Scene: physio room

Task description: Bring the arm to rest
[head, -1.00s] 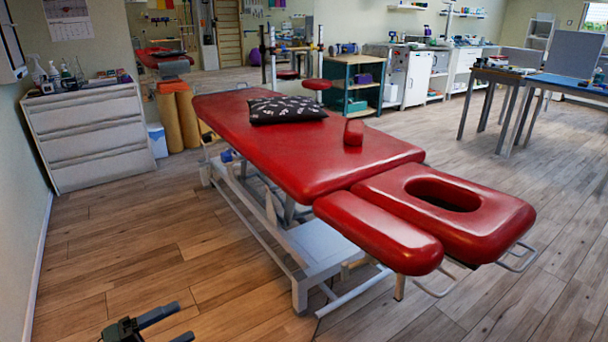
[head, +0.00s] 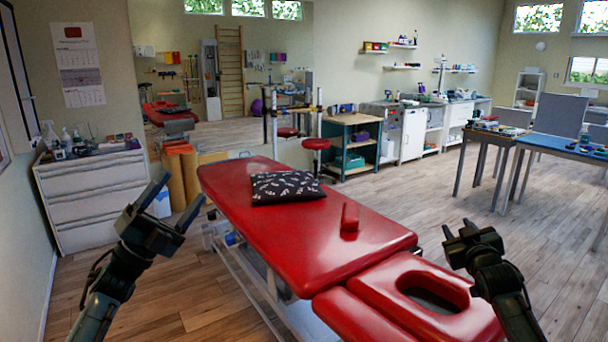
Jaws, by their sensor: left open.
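My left gripper (head: 180,190) is raised at the left of the head view, its two dark fingers spread apart with nothing between them. It is in front of the white drawer cabinet in the picture. My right gripper (head: 458,229) is at the right, in front of the headrest end of the red treatment table (head: 300,225). Its fingers are short and foreshortened, so I cannot tell how far apart they are. No object shows in it. Both arms come up from the bottom edge.
The white drawer cabinet (head: 95,200) stands at the left wall. A blue-topped table (head: 560,146) is at the right. Wooden floor (head: 435,195) is clear between it and the treatment table.

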